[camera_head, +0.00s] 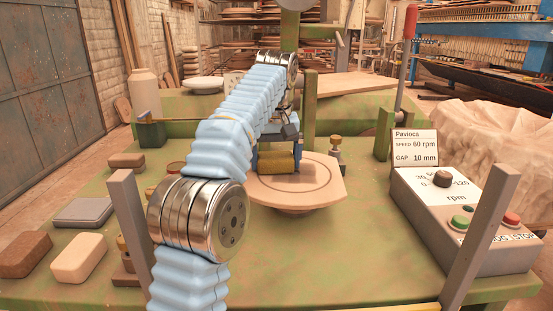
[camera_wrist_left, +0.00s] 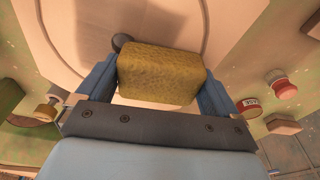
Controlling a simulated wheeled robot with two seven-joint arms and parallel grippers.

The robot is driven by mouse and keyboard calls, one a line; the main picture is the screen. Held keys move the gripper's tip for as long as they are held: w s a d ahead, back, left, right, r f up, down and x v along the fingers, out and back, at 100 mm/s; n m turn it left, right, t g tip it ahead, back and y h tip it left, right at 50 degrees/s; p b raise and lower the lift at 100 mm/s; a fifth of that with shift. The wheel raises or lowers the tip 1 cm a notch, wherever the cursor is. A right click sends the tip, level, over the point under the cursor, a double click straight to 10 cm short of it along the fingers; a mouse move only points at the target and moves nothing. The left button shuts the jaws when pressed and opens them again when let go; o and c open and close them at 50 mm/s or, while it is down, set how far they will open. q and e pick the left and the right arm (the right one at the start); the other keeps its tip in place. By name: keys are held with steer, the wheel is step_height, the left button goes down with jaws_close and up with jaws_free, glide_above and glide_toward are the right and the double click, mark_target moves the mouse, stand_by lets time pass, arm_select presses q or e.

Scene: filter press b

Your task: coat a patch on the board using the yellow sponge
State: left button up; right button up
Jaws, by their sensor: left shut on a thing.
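The yellow sponge (camera_head: 276,161) is held between the two blue fingers of my left gripper (camera_head: 278,160). In the left wrist view the sponge (camera_wrist_left: 162,78) fills the space between the fingers of my left gripper (camera_wrist_left: 158,85). The round-cornered pale board (camera_head: 320,185) lies beneath and beyond the sponge, and a curved line shows on it. The board (camera_wrist_left: 235,40) also fills the upper part of the left wrist view. I cannot tell whether the sponge touches the board. My right gripper is not in view.
A grey control box (camera_head: 465,215) with a knob and buttons stands at the right, with a display sign (camera_head: 414,148) behind it. Several blocks, including a pale one (camera_head: 78,258), lie at the left of the green table (camera_head: 330,262). Grey posts (camera_head: 478,245) rise at the front.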

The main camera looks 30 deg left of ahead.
mark_target(288, 156)
arm_select(q)
steer(key=shift+w+d, duration=0.65)
steer(key=shift+d, duration=0.7)
steer(key=shift+w+d, duration=0.65)
steer(key=shift+d, duration=0.7)
steer(key=shift+w+d, duration=0.65)
steer(key=shift+d, duration=0.7)
steer(key=shift+s+a+f+b, duration=0.15)
steer(key=shift+s+a, duration=0.3)
steer(key=shift+a, duration=0.45)
steer(key=shift+s+a+r+b, duration=0.15)
steer(key=shift+s+a, duration=0.25)
steer(key=shift+a, duration=0.5)
steer(key=shift+s+a+f+b, duration=0.1)
steer(key=shift+s+a+b, duration=0.25)
steer(key=shift+a, duration=0.55)
steer(key=shift+s+a, duration=0.4)
steer(key=shift+a, duration=0.3)
steer(key=shift+s+a, duration=0.35)
steer(key=shift+a, duration=0.35)
steer(key=shift+r+p, duration=0.2)
steer(key=shift+p, duration=0.1)
step_height(288, 156, up, 2)
steer(key=shift+r+p, duration=0.15)
steer(key=shift+p, duration=0.2)
steer(key=shift+r, duration=0.25)
